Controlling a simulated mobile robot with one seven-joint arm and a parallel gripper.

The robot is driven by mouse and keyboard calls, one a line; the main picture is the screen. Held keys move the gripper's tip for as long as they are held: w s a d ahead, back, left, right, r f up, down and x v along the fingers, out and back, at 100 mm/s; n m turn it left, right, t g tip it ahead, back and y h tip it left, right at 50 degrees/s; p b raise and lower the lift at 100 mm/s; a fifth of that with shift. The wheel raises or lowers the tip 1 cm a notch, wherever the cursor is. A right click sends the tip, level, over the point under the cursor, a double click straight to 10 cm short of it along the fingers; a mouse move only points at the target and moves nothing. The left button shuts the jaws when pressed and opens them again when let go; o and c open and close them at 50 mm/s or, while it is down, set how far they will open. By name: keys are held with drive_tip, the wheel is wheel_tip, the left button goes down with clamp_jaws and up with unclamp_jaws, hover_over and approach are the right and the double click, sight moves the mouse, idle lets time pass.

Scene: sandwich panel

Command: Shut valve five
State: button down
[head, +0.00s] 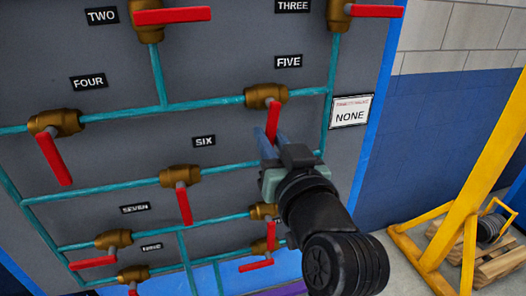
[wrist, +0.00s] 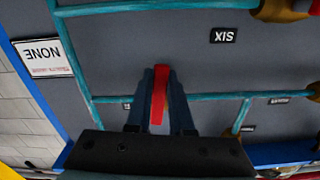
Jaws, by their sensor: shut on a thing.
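Valve five is a brass valve (head: 262,94) below the black FIVE label (head: 288,61), on a teal pipe that runs roughly level. Its red lever (head: 273,112) hangs down, crosswise to that pipe. My gripper (head: 270,138) comes from below right and is shut on the lever's lower part. In the wrist view the red lever (wrist: 158,97) stands between the two dark fingers of my gripper (wrist: 160,75). The valve's brass body is not seen in the wrist view, and the lever's lower end is partly hidden by the fingers in the head view.
Valves four (head: 56,122) and six (head: 180,175) have levers hanging down; the levers of two (head: 172,15) and three (head: 373,11) point right. A NONE sign (head: 349,114) is right of five. A yellow frame (head: 460,210) stands at the right.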

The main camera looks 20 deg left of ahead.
drive_tip(key=shift+w+d+n+b, duration=0.25)
drive_tip(key=shift+n+b, duration=0.3)
drive_tip(key=shift+n, duration=0.15)
drive_tip(key=c, duration=0.8)
unclamp_jaws()
drive_tip(key=shift+d, duration=0.1)
drive_tip(key=shift+s, duration=0.1)
drive_tip(key=b+v, duration=0.2)
drive_tip(key=v, duration=1.1)
